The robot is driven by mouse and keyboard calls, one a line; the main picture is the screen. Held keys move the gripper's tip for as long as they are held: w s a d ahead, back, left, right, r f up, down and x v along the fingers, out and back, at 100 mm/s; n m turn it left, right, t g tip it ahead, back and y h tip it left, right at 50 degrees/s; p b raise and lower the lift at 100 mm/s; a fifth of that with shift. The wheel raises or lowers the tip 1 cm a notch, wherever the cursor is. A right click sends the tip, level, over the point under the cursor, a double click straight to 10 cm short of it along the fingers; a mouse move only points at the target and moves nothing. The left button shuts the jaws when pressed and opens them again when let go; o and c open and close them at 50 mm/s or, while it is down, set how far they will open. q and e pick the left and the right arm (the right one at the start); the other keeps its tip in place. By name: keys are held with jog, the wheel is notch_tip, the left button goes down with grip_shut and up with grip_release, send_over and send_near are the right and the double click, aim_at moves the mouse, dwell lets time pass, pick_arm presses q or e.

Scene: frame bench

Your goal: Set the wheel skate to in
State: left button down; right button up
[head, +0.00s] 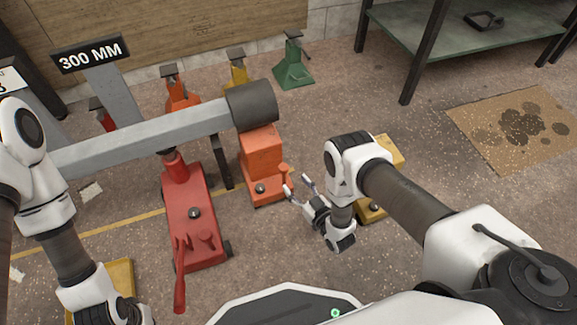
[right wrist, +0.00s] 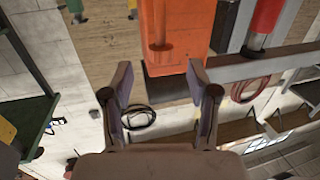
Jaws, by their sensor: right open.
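A yellow low unit (head: 370,211) with a dark knob shows in the head view, partly hidden behind my right arm; it may be the wheel skate, but I cannot tell for sure. Another yellow piece (head: 122,276) lies at lower left, partly covered by my left arm. My right gripper (head: 297,186) is open and empty, with its fingers toward the orange jack (head: 262,152). In the right wrist view, an orange body (right wrist: 190,30) shows beyond the open fingers (right wrist: 160,76). My left gripper's fingers are not visible.
A red floor jack (head: 190,190) stands left of the orange jack. A grey beam (head: 140,138) with a dark round end (head: 252,105) crosses above them. Coloured stands, one green (head: 293,68), stand behind. A green table (head: 470,40) and stained cardboard (head: 480,115) are at right.

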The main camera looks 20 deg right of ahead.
aim_at(287, 172)
jog(key=shift+w+a+r+t+b, duration=0.15)
jog(key=shift+w+r+t+b, duration=0.1)
jog(key=shift+t+b, duration=0.1)
jog(key=b+x, duration=0.2)
jog(key=x, duration=0.4)
jog(key=shift+f+b, duration=0.1)
jog(key=shift+b, duration=0.3)
jog(key=shift+w+a, duration=0.1)
jog(key=shift+w, duration=0.35)
jog(key=shift+c, duration=0.3)
grip_shut()
